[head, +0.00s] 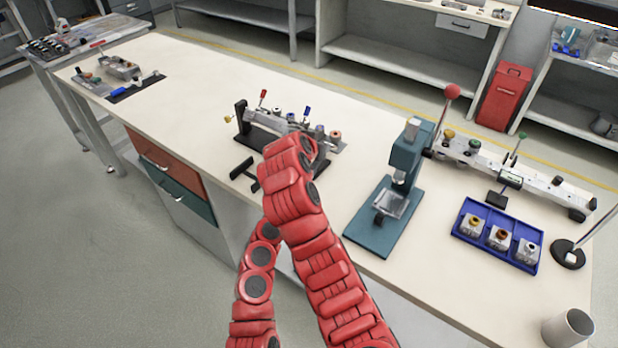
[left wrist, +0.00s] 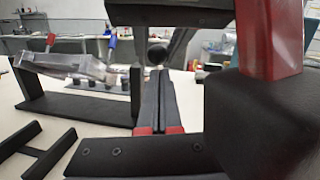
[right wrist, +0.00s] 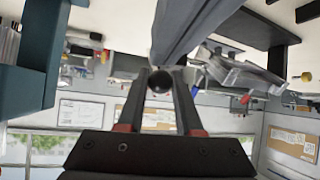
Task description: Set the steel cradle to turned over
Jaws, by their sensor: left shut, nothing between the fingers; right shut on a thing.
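The steel cradle (head: 265,122) sits between black uprights of a black stand (head: 241,117) in the middle of the bench. In the left wrist view the cradle (left wrist: 75,65) is tilted, its near face bare grey metal. It also shows in the right wrist view (right wrist: 240,75), which is upside down. My right gripper (right wrist: 158,85) is shut on a round black knob (right wrist: 157,86). Its link to the cradle is hidden. My left gripper (left wrist: 154,82) is shut and empty, close to the right one. My red arms hide both grippers and the cradle's near end in the head view.
A teal press (head: 405,165) stands just right of my arms. A black H-shaped piece (head: 243,169) lies in front of the stand. The bench's left middle is clear.

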